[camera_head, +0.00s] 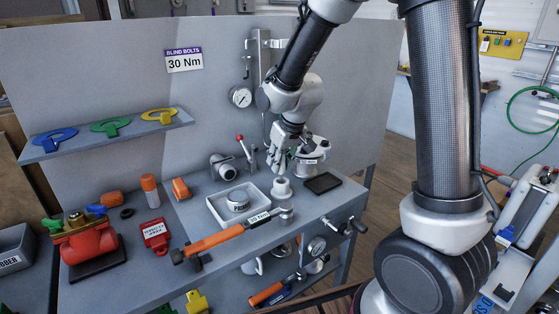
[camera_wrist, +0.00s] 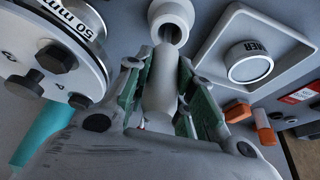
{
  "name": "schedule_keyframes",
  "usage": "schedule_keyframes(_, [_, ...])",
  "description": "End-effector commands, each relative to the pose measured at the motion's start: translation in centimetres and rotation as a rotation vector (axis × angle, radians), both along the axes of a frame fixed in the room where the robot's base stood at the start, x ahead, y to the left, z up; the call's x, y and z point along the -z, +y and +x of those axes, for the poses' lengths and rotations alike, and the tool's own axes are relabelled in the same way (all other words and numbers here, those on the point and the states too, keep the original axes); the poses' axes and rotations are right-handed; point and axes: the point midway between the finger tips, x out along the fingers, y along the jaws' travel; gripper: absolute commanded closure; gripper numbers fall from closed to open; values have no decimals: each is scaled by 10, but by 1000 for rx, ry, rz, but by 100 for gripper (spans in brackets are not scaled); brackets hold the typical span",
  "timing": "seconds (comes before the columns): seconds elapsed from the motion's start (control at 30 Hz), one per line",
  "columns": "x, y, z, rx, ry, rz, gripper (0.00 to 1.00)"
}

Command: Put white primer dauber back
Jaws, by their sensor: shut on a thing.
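My gripper (camera_head: 281,162) points down over the bench beside the gauge flange; its green-padded fingers (camera_wrist: 172,95) are shut on the white primer dauber (camera_wrist: 161,80), a pale, tapering piece. The dauber's far end is close to a white round holder (camera_wrist: 172,12) with a dark opening. I cannot tell whether the end is inside the opening. In the head view the small white holder (camera_head: 282,189) stands on the bench just below my gripper. The labelled primer can (camera_head: 238,199) sits in a white tray (camera_head: 213,212); it also shows in the wrist view (camera_wrist: 248,62).
A round flange with bolts (camera_wrist: 60,50) stands close to my gripper. A black pad (camera_head: 323,183) lies to the right. An orange-handled torque wrench (camera_head: 215,240) lies in front of the tray. A red valve (camera_head: 86,240) stands at the left, and a backboard rises behind.

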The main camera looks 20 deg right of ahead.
Motion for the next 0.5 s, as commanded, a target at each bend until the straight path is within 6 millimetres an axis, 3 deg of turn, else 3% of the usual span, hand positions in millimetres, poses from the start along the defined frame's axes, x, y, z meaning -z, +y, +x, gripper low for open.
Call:
schedule_keyframes(0.17, [3,0,0,0,1,0,100])
schedule_keyframes(0.2, [3,0,0,0,0,0,74])
schedule_keyframes(0.3, [3,0,0,0,0,0,56])
schedule_keyframes(0.5, [3,0,0,0,0,0,54])
